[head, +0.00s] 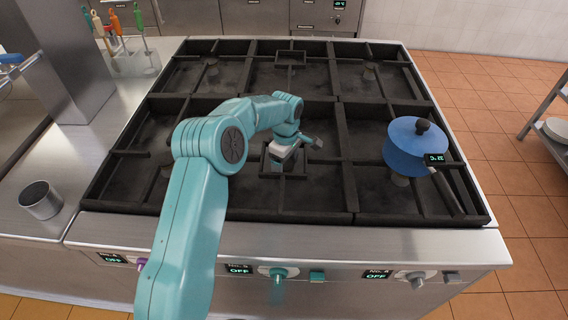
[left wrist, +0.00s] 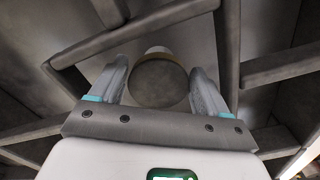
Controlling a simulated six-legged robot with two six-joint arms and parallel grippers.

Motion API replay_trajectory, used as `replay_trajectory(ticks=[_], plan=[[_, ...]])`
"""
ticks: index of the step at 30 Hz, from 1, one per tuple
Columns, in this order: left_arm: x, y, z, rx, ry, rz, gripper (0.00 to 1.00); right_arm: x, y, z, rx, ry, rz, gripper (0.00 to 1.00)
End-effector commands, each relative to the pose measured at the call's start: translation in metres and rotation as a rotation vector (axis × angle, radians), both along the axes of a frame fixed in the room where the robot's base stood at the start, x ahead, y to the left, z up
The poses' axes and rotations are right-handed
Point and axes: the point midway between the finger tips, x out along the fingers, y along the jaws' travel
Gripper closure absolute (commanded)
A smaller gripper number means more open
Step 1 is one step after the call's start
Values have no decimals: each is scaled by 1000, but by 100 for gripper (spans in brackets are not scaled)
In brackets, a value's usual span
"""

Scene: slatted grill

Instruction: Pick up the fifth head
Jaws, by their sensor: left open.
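A round, dark-topped burner head (left wrist: 158,84) sits among the grate bars in the left wrist view, between the two fingers of my left gripper (left wrist: 160,70). The fingers are spread, one on each side of it. I cannot tell whether they touch it. In the head view my left gripper (head: 280,158) points down into the front middle section of the slatted grill (head: 342,150). It hides most of the burner there. My right gripper is in neither view.
Grate bars surround my left gripper closely. A metal cup (head: 40,200) stands on the left counter, and a utensil holder (head: 135,62) at the back left. Knobs (head: 278,273) line the front.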

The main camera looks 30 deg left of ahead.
Motion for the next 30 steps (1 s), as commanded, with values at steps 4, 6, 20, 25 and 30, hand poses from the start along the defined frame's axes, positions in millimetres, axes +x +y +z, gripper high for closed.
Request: replay_trajectory(ticks=[4,6,20,25,30], plan=[[0,1,-14,0,1,2,24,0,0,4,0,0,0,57],[0,1,-16,1,-1,2,24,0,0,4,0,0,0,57],[0,1,-15,1,-2,1,72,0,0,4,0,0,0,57],[1,2,-13,2,-3,2,72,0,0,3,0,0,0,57],[1,1,2,2,-5,1,72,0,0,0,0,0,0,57]])
